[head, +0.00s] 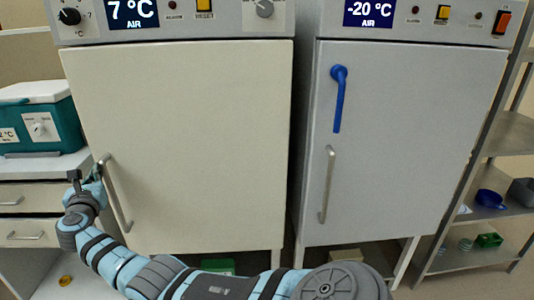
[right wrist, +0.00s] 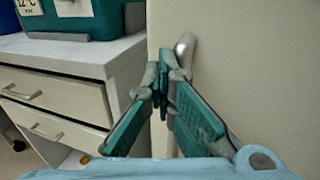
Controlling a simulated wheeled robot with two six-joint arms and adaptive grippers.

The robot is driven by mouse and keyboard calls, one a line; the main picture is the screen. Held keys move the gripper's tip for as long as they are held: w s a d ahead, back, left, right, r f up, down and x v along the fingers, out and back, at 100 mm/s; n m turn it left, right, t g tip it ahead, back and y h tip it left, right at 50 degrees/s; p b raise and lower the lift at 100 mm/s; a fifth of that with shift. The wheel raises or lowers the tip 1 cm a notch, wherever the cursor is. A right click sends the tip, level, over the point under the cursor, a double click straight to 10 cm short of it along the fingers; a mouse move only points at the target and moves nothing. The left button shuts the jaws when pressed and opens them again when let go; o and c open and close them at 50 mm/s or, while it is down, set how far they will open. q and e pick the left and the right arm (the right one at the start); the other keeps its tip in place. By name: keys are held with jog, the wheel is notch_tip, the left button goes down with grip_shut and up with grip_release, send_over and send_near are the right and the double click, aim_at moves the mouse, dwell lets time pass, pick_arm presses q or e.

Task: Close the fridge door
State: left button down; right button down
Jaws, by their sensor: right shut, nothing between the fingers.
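The fridge is the left cabinet, with a 7 °C display (head: 131,10) on its panel and a cream door (head: 190,140). The door looks flush or nearly flush with its cabinet; I cannot tell whether a narrow gap is left. Its metal handle (head: 115,195) is at the door's left edge. My right gripper (head: 88,178) is at that edge, just left of the handle. In the right wrist view its fingertips (right wrist: 164,78) are shut and empty, in front of the handle (right wrist: 185,48); I cannot tell whether they touch it. My left gripper is not in view.
A -20 °C freezer (head: 400,130) with a blue lever (head: 339,100) stands at right, its door shut. A drawer cabinet (head: 30,210) bearing a teal cooler (head: 45,118) stands at left. A metal shelf (head: 500,205) with small items is at far right.

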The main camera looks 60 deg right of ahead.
jog(key=shift+s+d, duration=0.1)
jog(key=shift+d, duration=0.3)
jog(key=shift+a, duration=0.1)
